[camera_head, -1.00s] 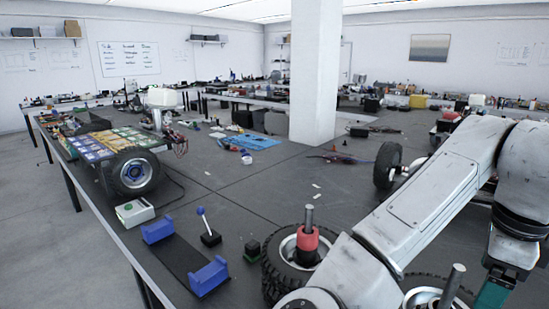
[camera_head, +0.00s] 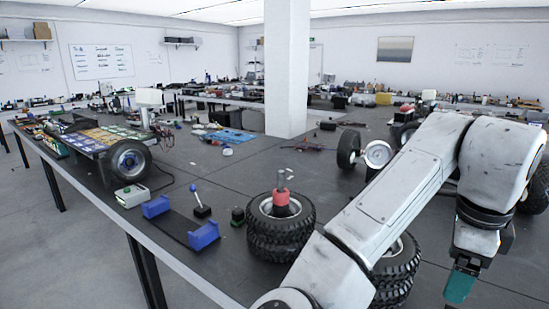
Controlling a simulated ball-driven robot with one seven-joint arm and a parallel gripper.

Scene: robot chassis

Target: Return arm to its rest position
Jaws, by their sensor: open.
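My arm (camera_head: 400,205) rises from the bottom middle, bends at the upper right, and its wrist hangs down at the right. My gripper (camera_head: 460,286) is at the lower right, pointing down, with a teal part at its end. It is open, and I see nothing held in it. Its fingertips are seen side-on, so the gap does not show clearly. The forearm partly covers a stack of tyres (camera_head: 402,262) behind it.
Another tyre stack (camera_head: 280,245) with a red piece (camera_head: 281,196) on top stands left of my arm. Blue cradles (camera_head: 203,236) and a wheeled chassis (camera_head: 105,140) lie on the left of the dark table. A white pillar (camera_head: 287,70) stands behind. Wheels (camera_head: 348,148) stand near the elbow.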

